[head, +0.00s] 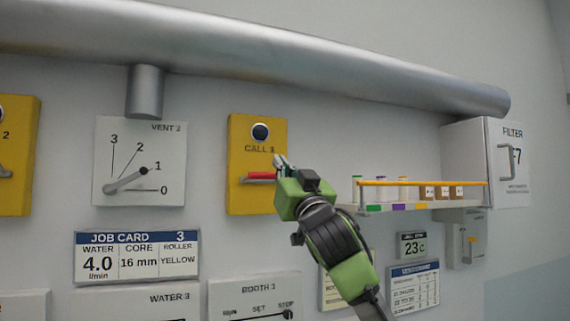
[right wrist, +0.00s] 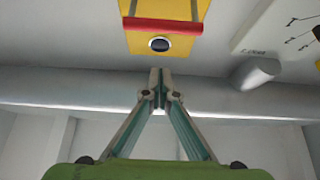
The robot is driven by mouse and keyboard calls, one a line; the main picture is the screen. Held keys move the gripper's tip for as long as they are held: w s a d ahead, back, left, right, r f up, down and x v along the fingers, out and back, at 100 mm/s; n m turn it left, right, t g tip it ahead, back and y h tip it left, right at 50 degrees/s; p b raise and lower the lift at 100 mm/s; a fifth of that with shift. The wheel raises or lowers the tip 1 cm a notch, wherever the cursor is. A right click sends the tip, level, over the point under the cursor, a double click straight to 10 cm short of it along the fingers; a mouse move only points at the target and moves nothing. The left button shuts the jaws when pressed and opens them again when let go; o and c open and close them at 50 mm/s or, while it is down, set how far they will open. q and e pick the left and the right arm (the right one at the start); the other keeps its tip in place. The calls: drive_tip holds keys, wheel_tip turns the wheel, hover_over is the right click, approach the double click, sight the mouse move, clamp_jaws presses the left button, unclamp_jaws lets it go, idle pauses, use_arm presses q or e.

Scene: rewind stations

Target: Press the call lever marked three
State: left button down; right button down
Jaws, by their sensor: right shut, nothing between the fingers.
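A yellow call panel (head: 243,134) is on the wall at the middle of the head view. It reads CALL with a digit that is hard to make out, and has a dark round button or lamp (head: 260,131) above a red lever (head: 260,177). The lever lies level across the panel. My right gripper (head: 279,162) is shut and empty, its tips near the lever's right end and slightly above it in the picture. In the right wrist view the red lever (right wrist: 162,26) shows beyond the closed fingertips (right wrist: 160,74), with a visible gap. My left gripper is not in view.
A second yellow panel (head: 22,140) marked 2 is at the left edge. A vent dial (head: 130,125), a job card (head: 137,255) and a booth panel (head: 255,290) surround the call panel. A pipe (head: 300,62) runs above. A shelf (head: 420,206) holds small items at right.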

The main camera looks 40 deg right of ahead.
sight(269, 176)
drive_tip(key=w+p, duration=0.1)
drive_tip(key=w+d+p, duration=0.1)
drive_tip(key=w, duration=0.1)
drive_tip(key=w+f, duration=0.1)
drive_tip(key=w, duration=0.1)
drive_tip(key=shift+d+f+p, duration=0.1)
drive_tip(key=shift+d+p, duration=0.05)
drive_tip(key=shift+p, duration=0.25)
drive_tip(key=shift+s, duration=0.1)
